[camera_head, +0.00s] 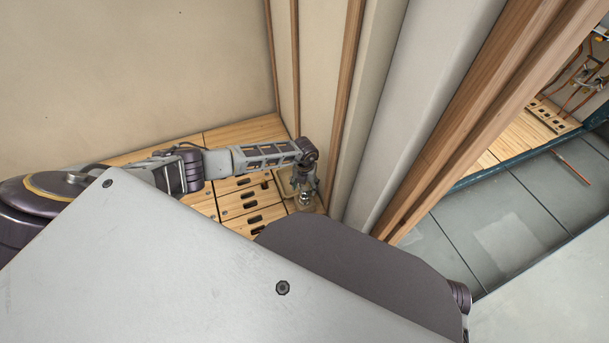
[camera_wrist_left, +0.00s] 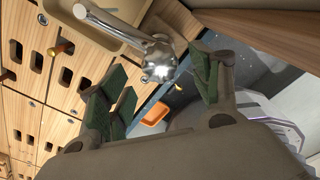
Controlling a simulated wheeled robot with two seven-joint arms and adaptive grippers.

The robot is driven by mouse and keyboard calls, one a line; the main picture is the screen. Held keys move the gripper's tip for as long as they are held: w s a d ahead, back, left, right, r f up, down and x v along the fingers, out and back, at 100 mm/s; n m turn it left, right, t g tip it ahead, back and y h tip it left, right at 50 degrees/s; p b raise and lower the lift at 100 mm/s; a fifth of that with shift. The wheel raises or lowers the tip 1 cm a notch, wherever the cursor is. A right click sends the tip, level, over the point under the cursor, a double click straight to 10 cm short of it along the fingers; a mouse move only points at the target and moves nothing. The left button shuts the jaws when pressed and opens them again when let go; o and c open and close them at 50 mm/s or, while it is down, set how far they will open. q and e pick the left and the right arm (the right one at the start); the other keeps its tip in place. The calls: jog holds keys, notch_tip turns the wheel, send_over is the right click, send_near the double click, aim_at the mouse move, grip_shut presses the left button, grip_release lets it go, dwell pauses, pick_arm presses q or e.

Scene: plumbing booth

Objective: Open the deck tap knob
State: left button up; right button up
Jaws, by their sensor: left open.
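The chrome deck tap shows in the left wrist view, with its spout running to the upper left and its shiny rounded top (camera_wrist_left: 158,62) near the upper middle. It appears small in the head view (camera_head: 304,198), partly hidden below my left gripper (camera_head: 304,184). My left gripper is open. In the left wrist view its green-padded fingers (camera_wrist_left: 160,78) stand left and right of the rounded tap top, with visible gaps on both sides. I cannot tell how far the fingertips are from it in depth. My right gripper is not in view.
The slotted wooden deck (camera_head: 235,190) lies under my left arm, beside a wooden-framed wall (camera_head: 348,90). A brass fitting (camera_wrist_left: 60,48) stands on the deck. An orange item (camera_wrist_left: 155,113) lies lower down. Open grey floor (camera_head: 490,215) is at the right.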

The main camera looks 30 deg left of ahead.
aim_at(305, 190)
pick_arm(q)
notch_tip(305, 190, up, 8)
jog(key=shift+f, duration=0.15)
dwell(0.5)
